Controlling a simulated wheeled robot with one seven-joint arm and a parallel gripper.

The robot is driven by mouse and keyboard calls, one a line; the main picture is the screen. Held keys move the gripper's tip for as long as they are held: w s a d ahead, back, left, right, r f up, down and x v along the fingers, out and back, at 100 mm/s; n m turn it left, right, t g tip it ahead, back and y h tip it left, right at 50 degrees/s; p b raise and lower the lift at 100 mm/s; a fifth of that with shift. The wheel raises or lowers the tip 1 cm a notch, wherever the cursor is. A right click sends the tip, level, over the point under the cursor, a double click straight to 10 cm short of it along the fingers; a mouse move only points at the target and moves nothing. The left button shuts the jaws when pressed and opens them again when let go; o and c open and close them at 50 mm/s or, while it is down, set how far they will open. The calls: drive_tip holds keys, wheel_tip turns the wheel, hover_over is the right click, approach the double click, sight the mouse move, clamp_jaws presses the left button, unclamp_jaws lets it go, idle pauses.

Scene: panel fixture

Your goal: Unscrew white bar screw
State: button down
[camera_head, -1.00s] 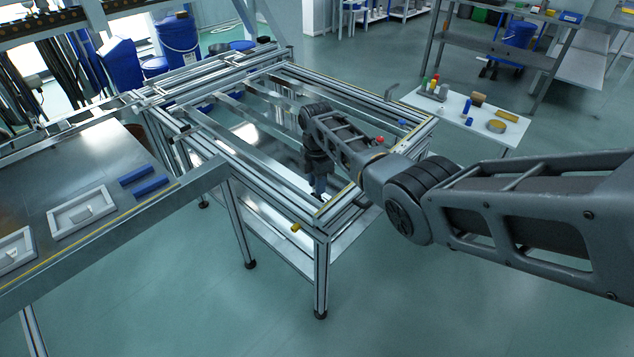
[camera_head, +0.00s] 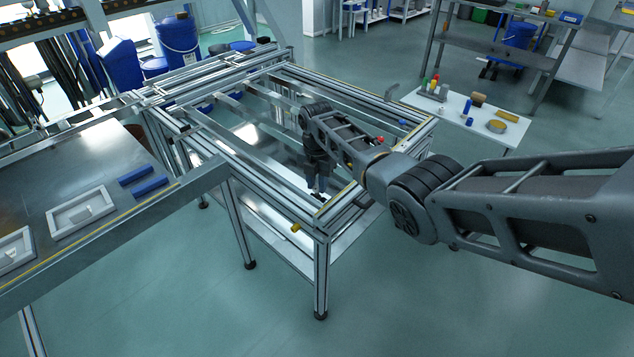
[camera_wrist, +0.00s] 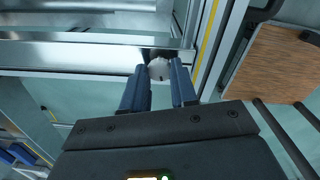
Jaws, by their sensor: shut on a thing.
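In the wrist view, the white bar screw (camera_wrist: 158,69) shows as a pale round head between the fingertips of my gripper (camera_wrist: 159,76). Both blue-grey fingers are shut on it. It lies at the corner of the metal frame, by the end of a crossbar (camera_wrist: 85,54). In the head view, my gripper (camera_head: 318,190) points down inside the near corner of the aluminium frame (camera_head: 240,180). The screw is hidden there by my gripper and the frame. I cannot tell how far the screw is threaded in.
A yellow knob (camera_head: 296,227) sticks out at the near corner. A red knob (camera_head: 379,140) and a blue knob (camera_head: 403,122) sit along the right side. A small white table (camera_head: 465,112) with loose parts stands behind, and a workbench (camera_head: 85,180) stands at the left.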

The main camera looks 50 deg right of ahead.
sight(317, 187)
idle(0.3)
drive_tip(key=c, duration=0.9)
unclamp_jaws()
drive_tip(key=shift+r+p, duration=0.35)
drive_tip(key=shift+r, duration=3.55)
